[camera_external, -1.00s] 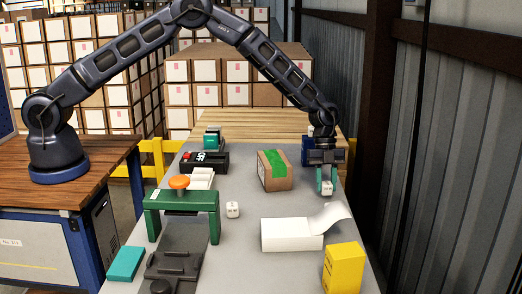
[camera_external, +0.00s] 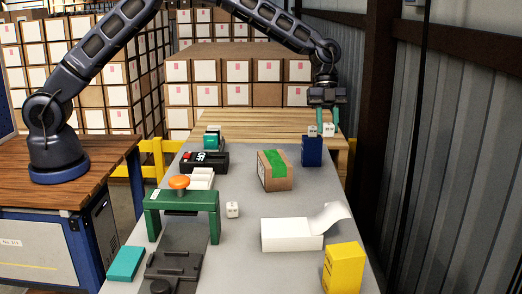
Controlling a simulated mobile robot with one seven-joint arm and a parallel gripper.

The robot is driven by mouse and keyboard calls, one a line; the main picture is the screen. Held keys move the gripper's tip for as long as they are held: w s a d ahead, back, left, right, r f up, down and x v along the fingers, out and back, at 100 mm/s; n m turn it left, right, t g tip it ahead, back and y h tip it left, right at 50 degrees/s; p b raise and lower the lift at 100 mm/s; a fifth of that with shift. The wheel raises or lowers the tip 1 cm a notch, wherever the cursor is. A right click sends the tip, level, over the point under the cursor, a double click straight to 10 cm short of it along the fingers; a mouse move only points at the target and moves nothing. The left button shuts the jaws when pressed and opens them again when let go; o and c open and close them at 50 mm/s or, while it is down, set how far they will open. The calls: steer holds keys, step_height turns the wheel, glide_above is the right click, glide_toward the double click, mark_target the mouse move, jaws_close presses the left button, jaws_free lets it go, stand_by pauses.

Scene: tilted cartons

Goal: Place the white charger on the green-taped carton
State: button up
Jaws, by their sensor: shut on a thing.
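My gripper (camera_external: 325,124) is at the far right of the table, raised above it. It is shut on a small white charger (camera_external: 328,129) between its greenish fingers. The green-taped carton (camera_external: 279,183) stands left of and nearer than the gripper, tilted, with a green strip across its top. Nothing shows on top of it. A similar white cube-like piece (camera_external: 232,209) lies on the table near the green frame.
A dark blue box (camera_external: 312,153) stands just below the gripper, with a small pale item at its top. A white box with a raised flap (camera_external: 291,236), a yellow box (camera_external: 342,268) and a green frame with an orange knob (camera_external: 183,203) stand nearer. Grey table (camera_external: 250,265) is bare between them.

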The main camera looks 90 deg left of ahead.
steer(key=s+a+r, duration=0.4)
steer(key=s+a, duration=0.2)
step_height(320, 180, up, 4)
steer(key=m, duration=0.1)
glide_above(274, 159)
steer(key=a, duration=0.2)
step_height(274, 159, down, 20)
steer(key=shift+d+r, duration=0.1)
steer(key=shift+r, duration=0.05)
steer(key=o, duration=1)
